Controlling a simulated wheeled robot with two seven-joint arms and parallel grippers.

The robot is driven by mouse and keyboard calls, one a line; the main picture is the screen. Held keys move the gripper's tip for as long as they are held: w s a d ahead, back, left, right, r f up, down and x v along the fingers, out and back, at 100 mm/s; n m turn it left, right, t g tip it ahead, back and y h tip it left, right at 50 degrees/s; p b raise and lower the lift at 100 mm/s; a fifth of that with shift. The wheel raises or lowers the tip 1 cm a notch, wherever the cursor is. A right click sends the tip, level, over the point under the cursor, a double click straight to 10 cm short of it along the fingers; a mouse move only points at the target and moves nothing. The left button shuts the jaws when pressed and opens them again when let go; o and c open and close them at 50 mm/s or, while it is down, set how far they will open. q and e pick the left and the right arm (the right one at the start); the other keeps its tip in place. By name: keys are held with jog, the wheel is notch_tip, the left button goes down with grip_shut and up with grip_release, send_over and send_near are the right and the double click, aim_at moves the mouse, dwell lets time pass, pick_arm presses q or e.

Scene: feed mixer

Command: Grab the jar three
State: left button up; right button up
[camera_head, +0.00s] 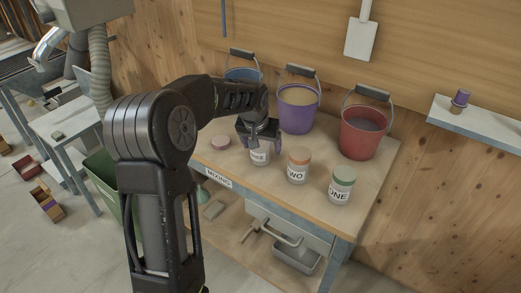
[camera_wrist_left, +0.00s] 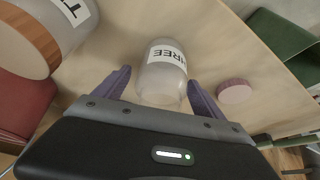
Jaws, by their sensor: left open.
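Jar three (camera_head: 259,157) is a clear jar with a white label, standing on the mixing table (camera_head: 318,208). In the left wrist view jar three (camera_wrist_left: 163,70) shows its label reading THREE. My left gripper (camera_head: 259,137) is over the jar in the head view and hides its upper part. In the left wrist view my left gripper (camera_wrist_left: 159,80) is open, with purple fingers on either side of the jar and gaps visible. My right gripper is not in view.
A pink lid (camera_head: 221,142) lies left of jar three. Jar two (camera_head: 298,167) with an orange lid and jar one (camera_head: 341,186) with a green lid stand to the right. Blue (camera_head: 243,74), purple (camera_head: 298,112) and red (camera_head: 362,137) buckets stand behind.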

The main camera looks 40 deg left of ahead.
pick_arm(q)
jog(key=c, duration=1.5)
jog(key=shift+o, duration=0.2)
jog(key=shift+r, duration=0.1)
notch_tip(320, 180, up, 10)
jog(key=shift+f, duration=0.1)
